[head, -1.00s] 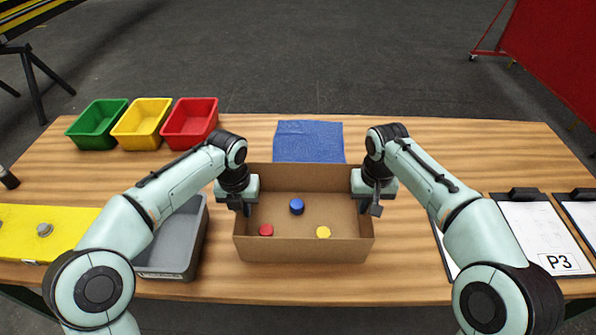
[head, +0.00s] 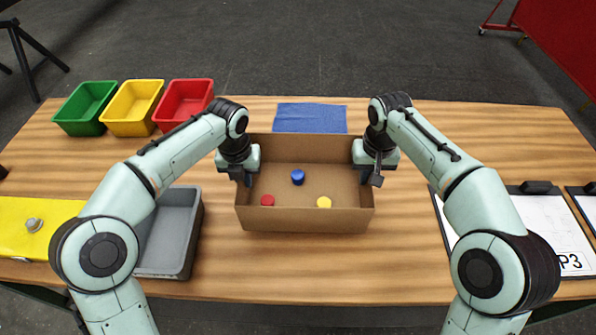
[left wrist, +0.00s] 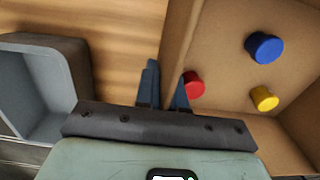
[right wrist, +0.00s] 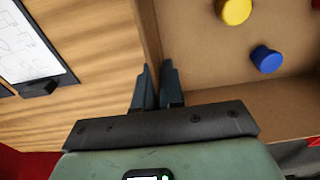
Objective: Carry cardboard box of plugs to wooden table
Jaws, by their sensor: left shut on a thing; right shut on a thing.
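An open cardboard box (head: 305,219) is at the middle of the wooden table (head: 400,270), over or on its surface; I cannot tell if it touches. Inside lie a blue plug (head: 298,177), a red plug (head: 267,200) and a yellow plug (head: 324,202). My left gripper (head: 248,178) is shut on the box's left wall, which shows between its fingers (left wrist: 163,95) in the left wrist view. My right gripper (head: 365,175) is shut on the right wall, with its fingers (right wrist: 157,88) either side of it in the right wrist view.
Green (head: 86,107), yellow (head: 131,107) and red (head: 183,104) bins stand at the back left. A grey bin (head: 185,258) is left of the box. A blue cloth (head: 311,118) lies behind it. Clipboards (head: 530,232) lie at right. Table is clear in front of the box.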

